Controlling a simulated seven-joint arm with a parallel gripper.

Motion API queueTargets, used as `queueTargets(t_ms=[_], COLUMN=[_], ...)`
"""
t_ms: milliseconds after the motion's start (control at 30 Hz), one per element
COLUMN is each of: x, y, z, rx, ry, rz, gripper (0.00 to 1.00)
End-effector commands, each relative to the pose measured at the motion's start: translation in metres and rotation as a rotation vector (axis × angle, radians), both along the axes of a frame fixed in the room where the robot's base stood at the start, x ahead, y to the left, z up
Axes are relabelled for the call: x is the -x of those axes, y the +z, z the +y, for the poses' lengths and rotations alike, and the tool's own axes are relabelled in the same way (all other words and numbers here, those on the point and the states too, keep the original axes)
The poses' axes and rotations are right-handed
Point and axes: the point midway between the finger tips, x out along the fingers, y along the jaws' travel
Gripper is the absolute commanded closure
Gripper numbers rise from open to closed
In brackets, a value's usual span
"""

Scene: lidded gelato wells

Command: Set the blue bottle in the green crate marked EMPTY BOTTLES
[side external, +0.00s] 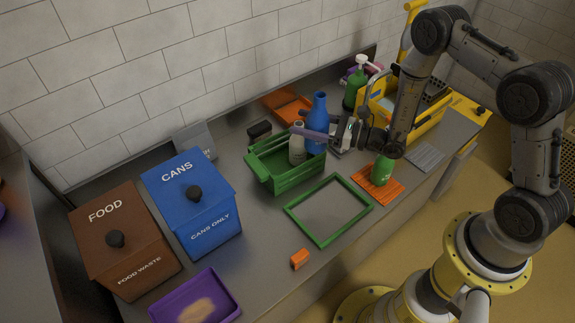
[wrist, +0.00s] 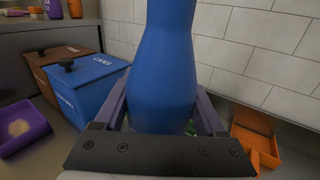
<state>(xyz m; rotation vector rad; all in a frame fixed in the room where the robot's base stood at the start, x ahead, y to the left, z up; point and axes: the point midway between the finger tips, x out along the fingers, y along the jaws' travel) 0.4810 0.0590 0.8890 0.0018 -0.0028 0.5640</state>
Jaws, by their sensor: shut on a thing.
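The blue bottle (side external: 317,122) is upright at the right rear part of the green crate (side external: 292,183) in the side view. Its lower part is hidden by my gripper and the crate, so I cannot tell whether its base touches the crate floor. My gripper (side external: 312,134) is shut around the bottle's body. In the wrist view the blue bottle (wrist: 163,75) fills the middle, between the two purple fingers of my gripper (wrist: 160,112). A grey bottle (side external: 297,145) stands in the crate, left of the blue one. The crate's marking is not readable.
A green frame (side external: 318,241) lies in front of the crate. Blue CANS bin (side external: 213,226) and brown FOOD bin (side external: 138,257) stand left. An orange tray (side external: 279,100) is behind; a yellow tub (side external: 425,123) is right.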

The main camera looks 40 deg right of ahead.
Motion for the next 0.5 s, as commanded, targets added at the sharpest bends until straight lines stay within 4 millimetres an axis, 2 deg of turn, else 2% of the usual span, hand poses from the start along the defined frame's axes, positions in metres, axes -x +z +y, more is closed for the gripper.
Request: queueTargets(t_ms=[133, 233, 500], x=[0.003, -0.007, -0.064], y=[-0.013, -0.019, -0.044], z=[0.016, 0.02, 0.03], rx=[0.0, 0.002, 0.001], ry=[0.031, 0.039, 0.037], rz=[-0.001, -0.003, -0.004], gripper=[0.83, 0.83, 0.83])
